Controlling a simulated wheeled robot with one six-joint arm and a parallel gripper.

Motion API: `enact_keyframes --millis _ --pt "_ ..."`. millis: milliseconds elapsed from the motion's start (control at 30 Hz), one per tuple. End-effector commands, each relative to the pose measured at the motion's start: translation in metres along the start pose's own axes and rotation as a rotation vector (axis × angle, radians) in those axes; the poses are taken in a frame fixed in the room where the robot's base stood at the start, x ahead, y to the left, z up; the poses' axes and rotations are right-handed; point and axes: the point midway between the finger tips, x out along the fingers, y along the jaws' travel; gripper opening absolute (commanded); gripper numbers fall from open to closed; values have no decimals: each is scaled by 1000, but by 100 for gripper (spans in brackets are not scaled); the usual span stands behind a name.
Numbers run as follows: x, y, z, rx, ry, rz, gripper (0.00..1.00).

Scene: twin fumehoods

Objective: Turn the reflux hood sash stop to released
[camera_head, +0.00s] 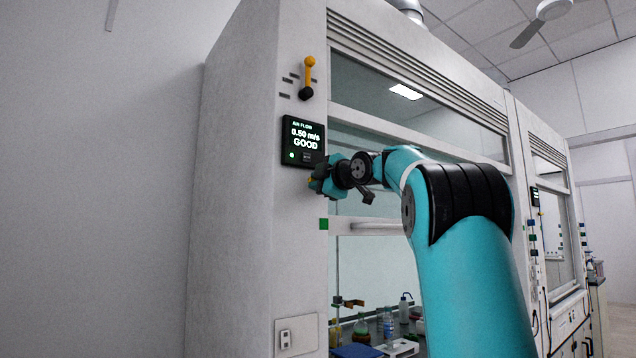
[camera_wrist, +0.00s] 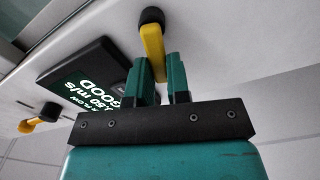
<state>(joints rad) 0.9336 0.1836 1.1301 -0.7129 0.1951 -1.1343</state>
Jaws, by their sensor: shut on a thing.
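My gripper (camera_wrist: 163,72) has its two green fingers on either side of a yellow lever (camera_wrist: 153,42), which I take to be the sash stop, and is shut on it. The lever runs from a black hub (camera_wrist: 152,15) down between the fingers; its far end is hidden by them. In the head view my gripper (camera_head: 322,180) is at the near hood's front post, just below the air flow display (camera_head: 303,142). There the held lever is mostly hidden behind the gripper.
A second yellow lever (camera_head: 309,72) with a black hub is above the display, pointing up; it also shows in the wrist view (camera_wrist: 28,126). The hood's glass sash (camera_head: 440,115) is right of the post. Bottles (camera_head: 388,322) stand inside the hood. A second hood (camera_head: 548,190) stands beyond.

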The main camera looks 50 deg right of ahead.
Motion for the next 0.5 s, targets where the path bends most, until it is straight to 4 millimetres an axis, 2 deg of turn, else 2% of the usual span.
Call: enact_keyframes --millis 267,500 --pt "0 5 0 115 1 -3 0" --pt "0 13 2 316 0 -3 0"
